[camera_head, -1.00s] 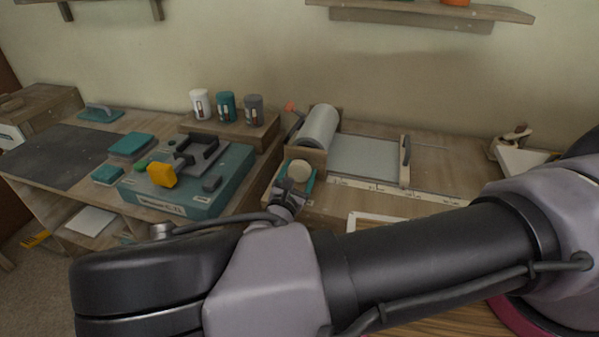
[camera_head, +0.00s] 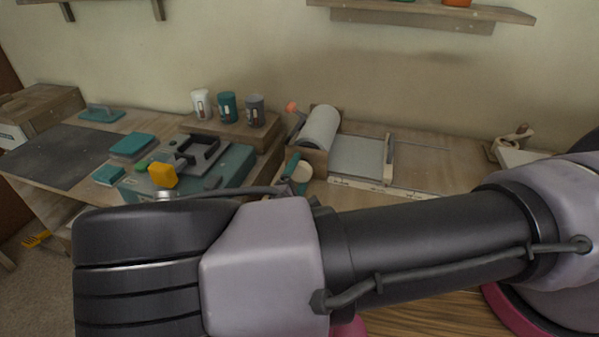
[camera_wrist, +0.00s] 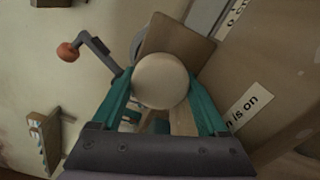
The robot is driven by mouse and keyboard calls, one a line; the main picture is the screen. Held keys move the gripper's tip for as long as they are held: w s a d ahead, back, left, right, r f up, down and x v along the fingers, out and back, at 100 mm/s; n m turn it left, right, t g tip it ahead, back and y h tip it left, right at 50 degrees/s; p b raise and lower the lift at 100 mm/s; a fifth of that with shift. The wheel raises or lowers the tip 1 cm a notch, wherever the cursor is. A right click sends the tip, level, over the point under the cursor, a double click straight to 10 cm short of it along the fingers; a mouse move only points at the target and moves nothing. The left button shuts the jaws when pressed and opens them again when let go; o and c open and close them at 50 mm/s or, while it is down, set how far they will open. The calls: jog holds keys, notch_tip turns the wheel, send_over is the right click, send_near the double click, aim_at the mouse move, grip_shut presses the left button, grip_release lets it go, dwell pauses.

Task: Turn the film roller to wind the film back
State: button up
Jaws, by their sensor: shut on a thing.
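The film roller (camera_head: 320,128) is a pale grey cylinder in a wooden holder on the bench. A grey film sheet (camera_head: 357,158) runs right from it to an upright end bar (camera_head: 389,160). A round cream knob (camera_wrist: 160,80) faces the wrist camera at the roller's near end; it also shows in the head view (camera_head: 303,172). My gripper (camera_wrist: 163,100) has its teal fingers on both sides of this knob and is shut on it. In the head view my gripper (camera_head: 294,174) is partly hidden behind my arm.
A crank with an orange ball (camera_wrist: 68,51) sticks out beside the roller. Left of it are a teal machine (camera_head: 232,172) with a yellow block and three cups (camera_head: 227,107) on a wooden riser. A printed strip (camera_head: 375,187) lies along the film's near edge.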

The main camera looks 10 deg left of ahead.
jog(key=m, duration=0.4)
jog(key=shift+m, duration=2.8)
jog(key=o, duration=1.3)
jog(key=shift+r, duration=0.1)
jog(key=shift+c, duration=0.2)
jog(key=shift+s, duration=0.1)
jog(key=s, duration=1)
jog(key=shift+s+a, duration=0.35)
jog(key=shift+a, duration=0.05)
